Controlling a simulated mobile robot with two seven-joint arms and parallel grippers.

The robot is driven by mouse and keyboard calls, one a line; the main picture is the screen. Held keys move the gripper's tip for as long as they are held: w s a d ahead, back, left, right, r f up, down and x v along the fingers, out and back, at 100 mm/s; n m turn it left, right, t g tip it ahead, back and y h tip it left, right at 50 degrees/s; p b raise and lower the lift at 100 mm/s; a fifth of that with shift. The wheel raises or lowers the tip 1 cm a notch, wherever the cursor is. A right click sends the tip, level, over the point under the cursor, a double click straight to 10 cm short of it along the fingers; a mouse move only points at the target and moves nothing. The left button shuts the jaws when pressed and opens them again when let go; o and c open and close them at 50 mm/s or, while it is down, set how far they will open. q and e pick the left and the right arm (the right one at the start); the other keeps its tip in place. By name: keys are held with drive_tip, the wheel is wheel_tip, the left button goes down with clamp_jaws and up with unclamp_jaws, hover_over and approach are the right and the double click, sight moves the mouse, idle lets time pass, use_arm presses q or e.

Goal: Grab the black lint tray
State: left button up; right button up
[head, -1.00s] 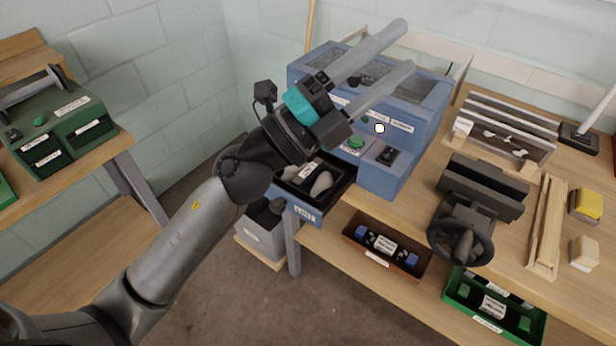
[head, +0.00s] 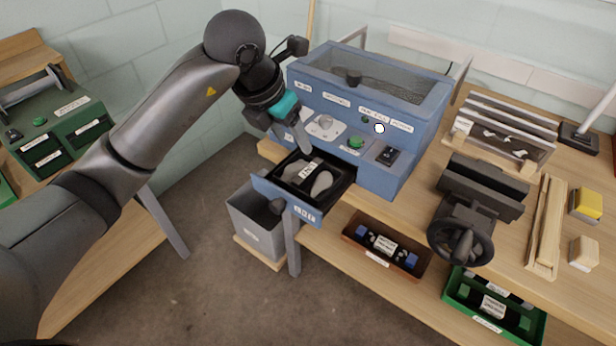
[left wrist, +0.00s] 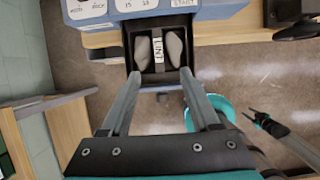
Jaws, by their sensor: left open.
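The black lint tray (head: 341,188) sits in the pulled-out drawer of the blue machine. It holds grey lint lumps and a white label reading LINT. It also shows in the left wrist view (left wrist: 158,73), at top centre. My left gripper (head: 302,143) is open and empty, pointing down at the tray from above its back-left side in the head view. In the left wrist view, its two fingers (left wrist: 160,76) are spread to either side of the tray, apparently apart from it. A dark arm with a teal band, seemingly my right gripper (left wrist: 250,117), shows small at right; its jaws are unclear.
The blue machine (head: 350,104) rises behind the drawer, with knobs and switches. A grey bin (head: 250,228) stands below the drawer. A brown tray (head: 352,238) and a green tray (head: 455,300) lie on the lower shelf. A black vise-like fixture (head: 480,190) stands at right.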

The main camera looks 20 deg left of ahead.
use_arm(q)
drive_tip(key=b, duration=0.1)
approach(309, 170)
drive_tip(key=x, duration=0.5)
drive_tip(key=shift+f, duration=0.15)
drive_tip(key=shift+b+x, duration=0.65)
drive_tip(key=shift+x, duration=1.9)
drive_tip(key=shift+w+f, duration=0.15)
drive_tip(key=shift+c, duration=0.4)
clamp_jaws()
